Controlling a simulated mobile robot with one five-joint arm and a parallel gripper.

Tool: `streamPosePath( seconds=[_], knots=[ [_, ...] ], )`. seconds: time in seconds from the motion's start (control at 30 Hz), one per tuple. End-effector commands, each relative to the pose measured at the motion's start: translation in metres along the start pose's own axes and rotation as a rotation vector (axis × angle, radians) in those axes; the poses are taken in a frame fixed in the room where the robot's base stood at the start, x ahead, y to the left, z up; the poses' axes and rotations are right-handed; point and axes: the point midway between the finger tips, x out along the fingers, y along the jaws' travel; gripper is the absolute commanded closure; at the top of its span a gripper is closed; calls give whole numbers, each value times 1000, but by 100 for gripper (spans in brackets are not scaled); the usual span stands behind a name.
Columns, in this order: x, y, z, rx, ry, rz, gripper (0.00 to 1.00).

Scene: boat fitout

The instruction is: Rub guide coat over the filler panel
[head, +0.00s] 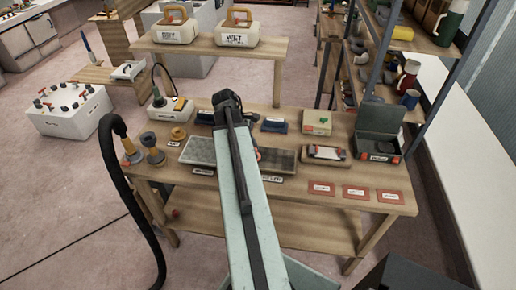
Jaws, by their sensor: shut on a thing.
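Two flat grey speckled panels lie on the wooden workbench, one to the left of my arm (198,151) and one to the right (279,162). My arm covers part of the space between them. Each has a small white label at its front edge, too small to read, so I cannot tell which is the filler panel. I cannot pick out the guide coat for certain. My arm reaches up over the bench, and its dark end joint is above the back edge. My gripper and anything in it are hidden behind the arm. A small red bit shows beside the arm at the right panel.
The workbench (330,187) also holds an open dark case (378,132), a sanding block (324,153), a green-and-cream box (317,122), three red cards and yellow-and-dark tools at left. A black hose (113,200) hangs at left. Shelving stands behind right.

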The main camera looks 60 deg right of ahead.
Motion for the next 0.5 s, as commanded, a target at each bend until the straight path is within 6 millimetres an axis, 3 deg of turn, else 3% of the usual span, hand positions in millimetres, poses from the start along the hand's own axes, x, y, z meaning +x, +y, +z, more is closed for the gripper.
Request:
streamPosePath(
  seconds=[0.2, 0.5],
  knots=[
    [-4, 0, 1, -1, 3, 0, 100],
    [-37, 0, 16, 0, 2, 0, 100]
  ],
)
